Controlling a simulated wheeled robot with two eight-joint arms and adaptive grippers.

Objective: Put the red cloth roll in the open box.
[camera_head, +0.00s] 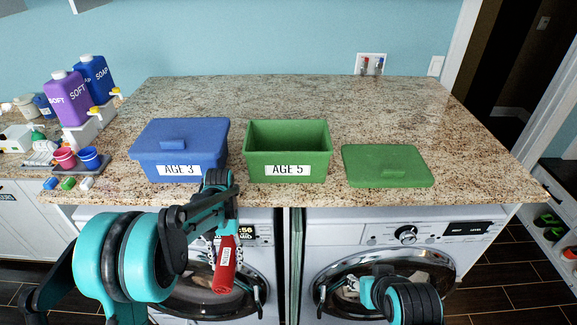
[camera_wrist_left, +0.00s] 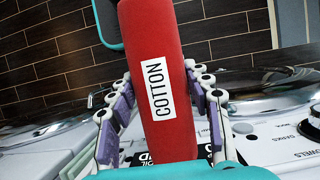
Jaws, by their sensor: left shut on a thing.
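The red cloth roll (camera_head: 224,267), labelled COTTON, is held in my left gripper (camera_head: 226,243) in front of the counter, at the height of the washers and below the counter edge. In the left wrist view the roll (camera_wrist_left: 152,45) runs between the two fingers, which press on its sides. The open box is the green AGE 5 box (camera_head: 287,176) on the counter, its top uncovered, above and right of the roll. Its inside is partly hidden by the front wall. Part of my right arm shows at lower right; its gripper is not visible.
The blue AGE 3 box (camera_head: 150,151), lid on, stands left of the green box. A green lid (camera_head: 388,166) lies flat on the counter to the right. Soap bottles (camera_head: 68,97) and cups are far left. The granite counter (camera_head: 250,97) behind the boxes is clear.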

